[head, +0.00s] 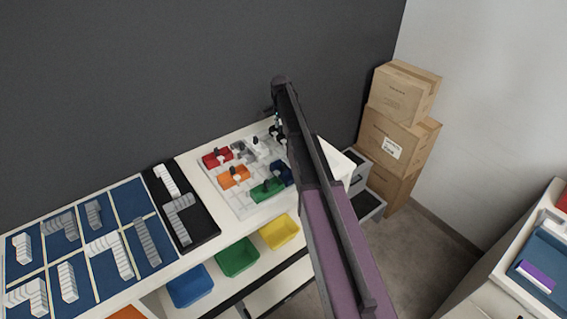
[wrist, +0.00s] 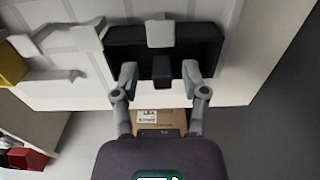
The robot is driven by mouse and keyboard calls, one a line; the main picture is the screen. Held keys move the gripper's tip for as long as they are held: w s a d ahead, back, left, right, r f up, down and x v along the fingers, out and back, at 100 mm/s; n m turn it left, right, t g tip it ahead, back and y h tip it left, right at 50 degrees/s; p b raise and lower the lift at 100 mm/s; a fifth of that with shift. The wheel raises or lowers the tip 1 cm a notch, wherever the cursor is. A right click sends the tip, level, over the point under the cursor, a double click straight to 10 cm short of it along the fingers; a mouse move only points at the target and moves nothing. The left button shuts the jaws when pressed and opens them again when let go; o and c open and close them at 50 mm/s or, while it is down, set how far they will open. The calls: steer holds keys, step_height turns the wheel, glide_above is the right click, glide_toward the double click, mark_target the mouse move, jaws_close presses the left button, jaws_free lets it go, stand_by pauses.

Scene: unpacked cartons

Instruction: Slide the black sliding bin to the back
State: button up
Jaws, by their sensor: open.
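The black sliding bin (wrist: 126,40) shows in the wrist view as a dark box on the white slotted board. A pale grey block sits at its far middle, and a dark upright handle (wrist: 162,72) stands at its near side. My gripper (wrist: 160,76) is open, with one finger on each side of the handle; I cannot tell whether they touch it. In the head view my gripper (head: 277,119) is at the back of the board, over a small dark part of the bin (head: 275,131). My arm hides much of that area.
Red (head: 216,158), orange (head: 234,177) and green (head: 267,189) bins share the board (head: 226,194). A black tray (head: 197,226) lies to the left. Stacked cartons (head: 399,135) stand on the right, beyond the table end. A dark wall runs behind.

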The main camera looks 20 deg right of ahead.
steer(key=s+d, duration=0.1)
steer(key=s, duration=0.2)
steer(key=s+d, duration=0.1)
steer(key=s, duration=0.3)
steer(key=s+d, duration=0.2)
steer(key=s, duration=0.2)
steer(key=shift+s, duration=0.25)
steer(key=shift+w+r+p, duration=0.15)
steer(key=shift+r+p, duration=0.45)
steer(key=shift+r, duration=0.05)
step_height(320, 180, up, 13)
steer(key=p, duration=1.3)
steer(key=s+a+f+n+b, duration=0.3)
steer(key=s, duration=0.2)
steer(key=s+a+f+n+b, duration=0.3)
steer(key=s+a, duration=0.1)
steer(key=s, duration=0.2)
steer(key=s+a+f+n+b, duration=0.3)
steer(key=s+f+n+b, duration=0.1)
steer(key=s, duration=0.2)
steer(key=shift+s+a, duration=0.25)
steer(key=shift+a, duration=0.1)
steer(key=shift+s+a+f+n+b, duration=0.2)
steer(key=shift+s+f+n+b, duration=0.1)
steer(key=shift+s, duration=0.2)
steer(key=shift+s+a+f+n+b, duration=0.2)
steer(key=shift+s+n, duration=0.1)
steer(key=shift+s, duration=0.15)
steer(key=shift+r, duration=0.1)
